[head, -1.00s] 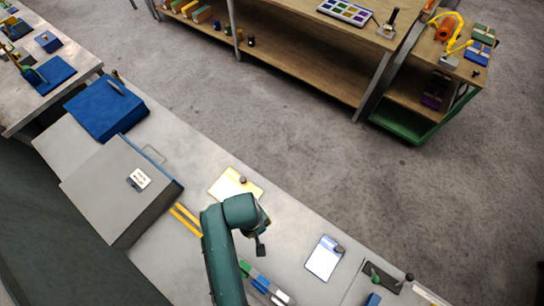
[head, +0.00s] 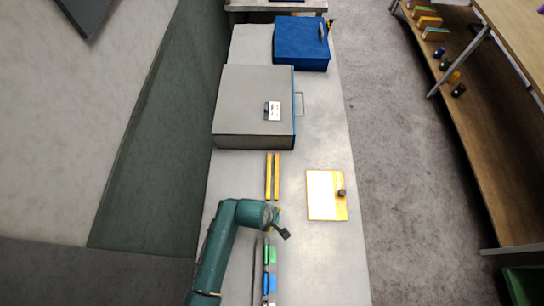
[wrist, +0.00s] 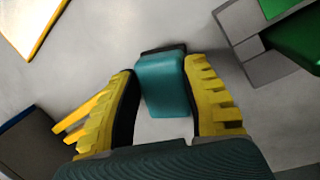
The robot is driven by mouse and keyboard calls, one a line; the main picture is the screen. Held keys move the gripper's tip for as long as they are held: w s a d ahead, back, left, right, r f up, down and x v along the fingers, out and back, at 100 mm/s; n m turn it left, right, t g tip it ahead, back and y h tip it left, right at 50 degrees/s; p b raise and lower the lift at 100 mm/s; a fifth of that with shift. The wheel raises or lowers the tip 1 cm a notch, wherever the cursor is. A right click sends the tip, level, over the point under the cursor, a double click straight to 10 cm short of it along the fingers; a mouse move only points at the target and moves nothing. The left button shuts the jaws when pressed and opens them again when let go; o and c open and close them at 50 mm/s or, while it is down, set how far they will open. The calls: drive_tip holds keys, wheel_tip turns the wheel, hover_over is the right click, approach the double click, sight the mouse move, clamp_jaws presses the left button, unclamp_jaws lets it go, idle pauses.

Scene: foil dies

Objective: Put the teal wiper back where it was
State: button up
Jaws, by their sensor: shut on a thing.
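The teal wiper (wrist: 163,85) shows in the wrist view as a teal block with a dark strip along its far edge. My gripper (wrist: 163,92) has its yellow fingers closed on the wiper's two sides, above a grey surface. In the head view my gripper (head: 282,232) is over the bench, just beyond the far end of a narrow rack (head: 265,270). The wiper cannot be clearly made out there. The rack holds green (head: 272,255) and blue (head: 269,283) pieces. In the wrist view a grey holder (wrist: 247,52) with green pieces (wrist: 295,38) is at the upper right.
A yellow board with a white sheet (head: 325,195) lies right of my gripper. Two yellow strips (head: 272,176) lie beyond it. Farther back are a grey box (head: 250,105) and a blue box (head: 300,42). The bench's right side is mostly clear.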

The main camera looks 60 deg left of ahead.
drive_tip(key=shift+f, duration=0.75)
drive_tip(key=shift+f, duration=0.15)
drive_tip(key=o, duration=1.1)
drive_tip(key=p+v, duration=0.1)
drive_tip(key=v, duration=1.1)
drive_tip(key=shift+p, duration=0.4)
